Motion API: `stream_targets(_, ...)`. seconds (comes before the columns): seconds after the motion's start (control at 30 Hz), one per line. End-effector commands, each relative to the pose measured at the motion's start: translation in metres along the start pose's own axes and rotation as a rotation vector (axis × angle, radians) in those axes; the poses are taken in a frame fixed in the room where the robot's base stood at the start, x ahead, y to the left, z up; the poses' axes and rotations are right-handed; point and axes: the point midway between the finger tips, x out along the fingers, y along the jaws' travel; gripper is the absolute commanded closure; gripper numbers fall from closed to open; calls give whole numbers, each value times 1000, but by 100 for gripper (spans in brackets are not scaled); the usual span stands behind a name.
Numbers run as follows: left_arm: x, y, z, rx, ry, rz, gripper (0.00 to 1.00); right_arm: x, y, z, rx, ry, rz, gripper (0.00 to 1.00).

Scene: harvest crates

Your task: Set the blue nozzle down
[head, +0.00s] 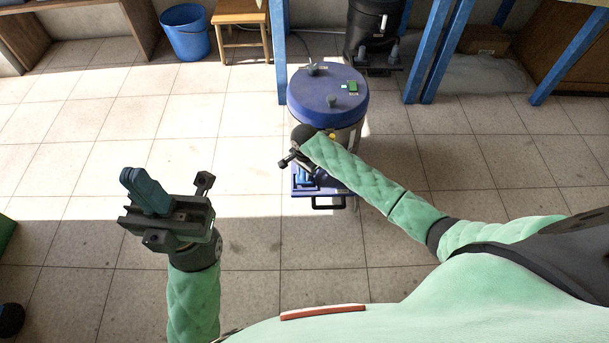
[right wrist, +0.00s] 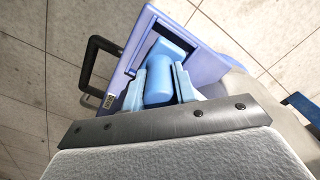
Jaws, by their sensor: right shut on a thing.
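The blue nozzle (right wrist: 158,88) is between the fingers of my right gripper (right wrist: 160,82) in the right wrist view, and the gripper is shut on it. It is over or inside the blue open-topped holder (right wrist: 137,62); I cannot tell whether it touches the bottom. In the head view my right gripper (head: 304,179) is at the holder (head: 334,192), on the front of a blue-lidded drum (head: 325,90), and my arm partly hides it.
A black handle (right wrist: 90,72) sticks out from the holder's front. Behind the drum are a dark canister (head: 373,28) and blue posts (head: 437,50). A blue bucket (head: 186,38) and a wooden stool (head: 240,18) stand at the back left. The tiled floor between is clear.

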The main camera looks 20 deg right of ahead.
Motion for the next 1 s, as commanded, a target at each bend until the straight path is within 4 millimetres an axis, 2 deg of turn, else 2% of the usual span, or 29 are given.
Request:
stream_targets(0.03, -3, 0, 0, -4, 2, -2, 100, 8, 0, -1, 1, 1, 0, 93)
stream_targets(0.1, -3, 1, 1, -8, 3, -3, 100, 12, 0, -1, 1, 1, 1, 93)
stream_targets(0.47, 2, 1, 0, -7, 4, -3, 100, 13, 0, 0, 1, 0, 0, 93)
stream_targets(0.5, 0, 0, 0, -5, 3, -2, 100, 14, 0, 0, 1, 0, -1, 64)
stream_targets(0.57, 0, 0, 0, -5, 3, -3, 100, 14, 0, 0, 1, 0, 0, 52)
stream_targets(0.93, -4, 0, 1, -6, 1, -4, 100, 13, 0, -1, 0, 1, 0, 50)
stream_targets(1.0, 0, 1, 2, -8, 1, -4, 100, 5, 0, 0, 0, 1, -1, 50)
